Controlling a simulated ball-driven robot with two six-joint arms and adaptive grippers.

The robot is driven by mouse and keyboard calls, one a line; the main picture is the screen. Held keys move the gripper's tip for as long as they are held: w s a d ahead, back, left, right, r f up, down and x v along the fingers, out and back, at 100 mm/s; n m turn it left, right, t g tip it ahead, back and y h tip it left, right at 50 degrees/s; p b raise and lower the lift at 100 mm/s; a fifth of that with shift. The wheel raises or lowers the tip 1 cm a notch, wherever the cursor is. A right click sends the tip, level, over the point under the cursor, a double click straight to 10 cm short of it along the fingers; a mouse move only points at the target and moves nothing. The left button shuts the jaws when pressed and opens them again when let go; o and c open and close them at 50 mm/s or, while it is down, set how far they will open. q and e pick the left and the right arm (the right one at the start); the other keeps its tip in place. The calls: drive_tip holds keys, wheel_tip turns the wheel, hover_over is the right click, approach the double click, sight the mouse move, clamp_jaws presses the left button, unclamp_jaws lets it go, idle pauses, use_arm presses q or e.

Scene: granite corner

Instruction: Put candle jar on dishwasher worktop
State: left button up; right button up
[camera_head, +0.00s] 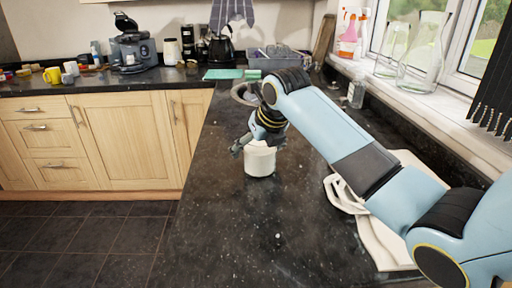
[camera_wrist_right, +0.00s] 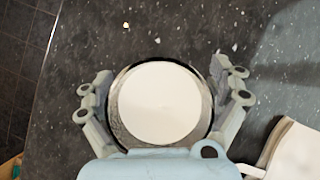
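The candle jar (camera_head: 260,161), a white cylinder, stands upright on the dark speckled granite worktop (camera_head: 225,215) in the head view. My right gripper (camera_head: 258,143) is at the jar's top, with one finger spread out to its left. In the right wrist view, the jar's round pale top (camera_wrist_right: 160,104) has a dark ring around it. It lies between the two fingers of my right gripper (camera_wrist_right: 164,95), which are wide apart, one on each side. The gripper looks open; contact with the jar is not clear. My left gripper is not in view. No label marks the dishwasher part of the worktop.
A white sink-like piece (camera_head: 378,230) lies to the right under my arm. Glass bottles (camera_head: 424,55) stand on the windowsill. A grey bin (camera_head: 275,60), a kettle (camera_head: 221,50) and a coffee machine (camera_head: 133,48) stand at the back. The front worktop is clear.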

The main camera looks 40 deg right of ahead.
idle(0.4)
drive_tip(key=shift+r, duration=0.2)
drive_tip(key=d+p+v, duration=0.1)
drive_tip(key=v, duration=1)
drive_tip(key=shift+s+a+r, duration=0.25)
drive_tip(key=shift+a+r, duration=0.1)
drive_tip(key=shift+a, duration=0.15)
